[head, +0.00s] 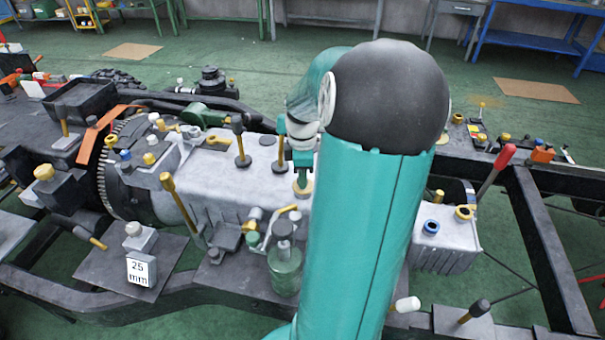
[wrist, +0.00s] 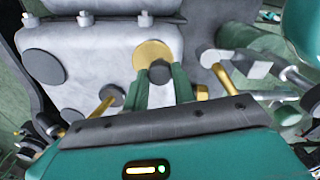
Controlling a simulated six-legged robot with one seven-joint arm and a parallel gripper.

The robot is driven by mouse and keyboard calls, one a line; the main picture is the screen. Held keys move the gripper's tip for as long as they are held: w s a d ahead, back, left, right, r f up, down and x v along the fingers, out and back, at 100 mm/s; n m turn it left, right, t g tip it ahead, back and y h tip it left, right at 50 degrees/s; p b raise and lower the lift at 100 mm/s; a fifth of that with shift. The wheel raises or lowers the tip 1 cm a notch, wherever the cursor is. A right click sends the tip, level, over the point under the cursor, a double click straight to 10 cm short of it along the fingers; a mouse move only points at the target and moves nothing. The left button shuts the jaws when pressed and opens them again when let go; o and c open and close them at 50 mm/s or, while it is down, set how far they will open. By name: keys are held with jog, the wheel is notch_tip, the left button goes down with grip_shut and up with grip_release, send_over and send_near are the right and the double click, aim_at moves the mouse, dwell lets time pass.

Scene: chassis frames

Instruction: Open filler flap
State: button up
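A round gold-yellow disc (wrist: 150,52), which looks like the filler flap, lies on the grey metal housing. A dark round knob (wrist: 160,73) shows at its near edge. In the head view the disc (head: 303,188) is partly hidden under my gripper (head: 302,160), which points down at it from just above. In the wrist view the two green fingers of my gripper (wrist: 163,82) stand apart, one on each side of the knob. I see no clear contact between fingers and knob. The disc looks flat against the housing.
Upright yellow levers with dark knobs (head: 239,140) stand left of my gripper. A red-handled lever (head: 497,167) rises at the right. A green jar (head: 285,268) and a block marked 25 mm (head: 141,270) stand in front. My arm hides much of the housing's right part.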

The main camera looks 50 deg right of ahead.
grip_shut()
